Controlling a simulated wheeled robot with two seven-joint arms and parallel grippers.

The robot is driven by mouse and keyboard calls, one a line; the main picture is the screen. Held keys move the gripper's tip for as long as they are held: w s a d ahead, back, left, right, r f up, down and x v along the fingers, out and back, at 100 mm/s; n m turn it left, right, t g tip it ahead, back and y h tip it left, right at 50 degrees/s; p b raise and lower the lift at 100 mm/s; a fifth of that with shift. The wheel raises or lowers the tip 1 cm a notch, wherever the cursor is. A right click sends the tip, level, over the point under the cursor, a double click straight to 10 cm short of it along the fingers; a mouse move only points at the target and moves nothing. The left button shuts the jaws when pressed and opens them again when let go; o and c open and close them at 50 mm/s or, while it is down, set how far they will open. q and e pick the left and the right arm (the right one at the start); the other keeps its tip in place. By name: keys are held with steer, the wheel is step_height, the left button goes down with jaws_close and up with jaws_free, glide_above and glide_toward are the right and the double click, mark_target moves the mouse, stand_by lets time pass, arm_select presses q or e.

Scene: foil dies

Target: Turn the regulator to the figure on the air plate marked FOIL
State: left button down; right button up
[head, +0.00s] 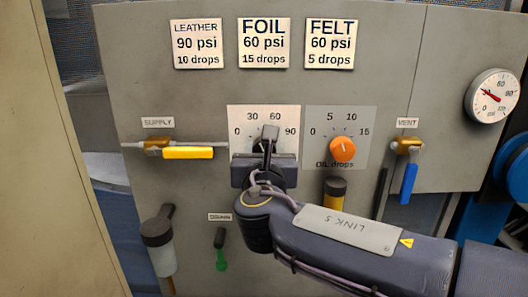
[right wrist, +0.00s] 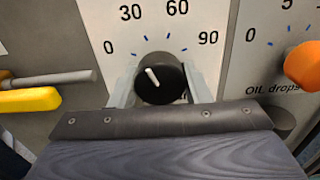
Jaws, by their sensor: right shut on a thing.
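The FOIL plate (head: 264,43) is the middle one of the top row and reads 60 psi, 15 drops. The regulator is a black knob (right wrist: 160,78) on a white dial (right wrist: 103,23) marked 0, 30, 60 and 90. Its white pointer line leans up and left, between the 0 and 30 marks. My right gripper (head: 267,150) is shut on the knob, with one finger on each side of it in the right wrist view (right wrist: 163,90). In the head view the gripper mostly hides the knob. My left gripper is not in view.
An orange oil knob (head: 342,149) sits close to the right. A yellow supply lever (head: 188,153) is on the left, and a blue vent lever (head: 408,183) hangs on the right. A round gauge (head: 493,96) has a red needle pointing up-left. LEATHER (head: 197,44) and FELT (head: 331,44) plates flank FOIL.

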steer(key=m+b, duration=0.2)
steer(key=b, duration=0.1)
steer(key=m+b, duration=0.2)
steer(key=shift+f, duration=0.25)
steer(key=m+b, duration=0.2)
steer(key=shift+a+m, duration=0.1)
steer(key=shift+m, duration=0.2)
steer(key=shift+r+m+b, duration=0.2)
steer(key=shift+m+b, duration=0.8)
steer(key=shift+b, duration=0.1)
steer(key=shift+r, duration=0.1)
steer(key=o, duration=1)
steer(key=shift+s, duration=0.1)
